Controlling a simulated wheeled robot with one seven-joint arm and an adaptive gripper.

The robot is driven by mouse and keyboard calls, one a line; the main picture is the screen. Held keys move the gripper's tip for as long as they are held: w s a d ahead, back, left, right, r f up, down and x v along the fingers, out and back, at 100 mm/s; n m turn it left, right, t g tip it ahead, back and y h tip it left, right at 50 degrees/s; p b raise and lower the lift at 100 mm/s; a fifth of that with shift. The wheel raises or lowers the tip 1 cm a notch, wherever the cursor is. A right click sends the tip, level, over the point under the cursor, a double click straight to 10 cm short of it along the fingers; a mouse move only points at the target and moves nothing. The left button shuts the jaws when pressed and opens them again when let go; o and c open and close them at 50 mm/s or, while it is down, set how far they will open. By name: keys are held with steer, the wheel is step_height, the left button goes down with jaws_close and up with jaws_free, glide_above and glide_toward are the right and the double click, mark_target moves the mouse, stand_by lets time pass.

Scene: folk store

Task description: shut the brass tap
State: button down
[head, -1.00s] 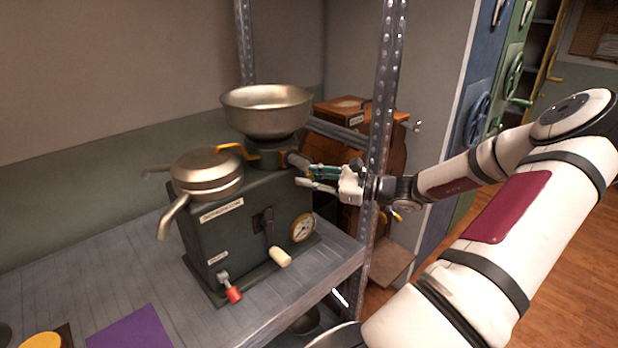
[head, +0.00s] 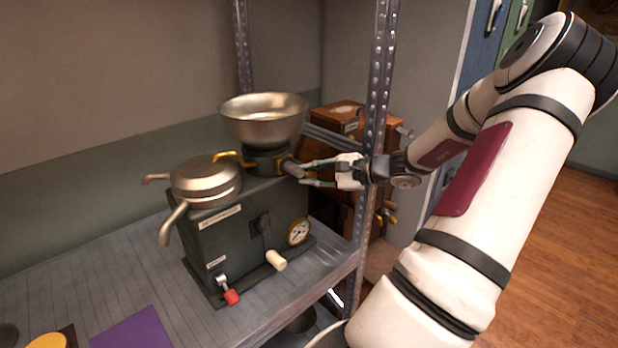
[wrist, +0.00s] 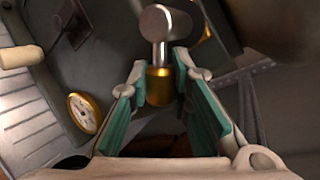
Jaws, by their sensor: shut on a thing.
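The dark green machine (head: 235,245) stands on the metal shelf, with a wide metal bowl (head: 262,125) on top. Under the bowl, a grey metal cylinder sticks out toward the right; it shows large in the wrist view (wrist: 167,22). A stem runs from it to the brass-coloured end of the tap (wrist: 158,90). My gripper (head: 300,172) reaches in from the right, its teal-padded fingers on either side of this brass end and shut on it. In the head view the fingers and cylinder largely hide the brass end.
A perforated shelf post (head: 372,140) stands close by my wrist. A lidded pan with a spout (head: 205,182) is left of the bowl. A cream-ended crank (head: 276,260), a gauge (head: 299,231) and a red-tipped lever (head: 231,297) are on the machine's front. Wooden boxes stand behind.

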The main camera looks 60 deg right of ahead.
steer(key=shift+d+r+n+g+h+b, duration=0.25)
steer(key=shift+r+n+g+h+b, duration=0.3)
steer(key=shift+n+h+b, duration=0.4)
steer(key=shift+r+n+g+h+b, duration=0.35)
steer(key=shift+r+n+h+b, duration=0.35)
steer(key=shift+n+b, duration=0.7)
steer(key=shift+r, duration=0.1)
steer(key=c, duration=1.4)
jaws_free()
steer(key=shift+c, duration=0.2)
steer(key=shift+s, duration=0.1)
steer(key=v, duration=1.2)
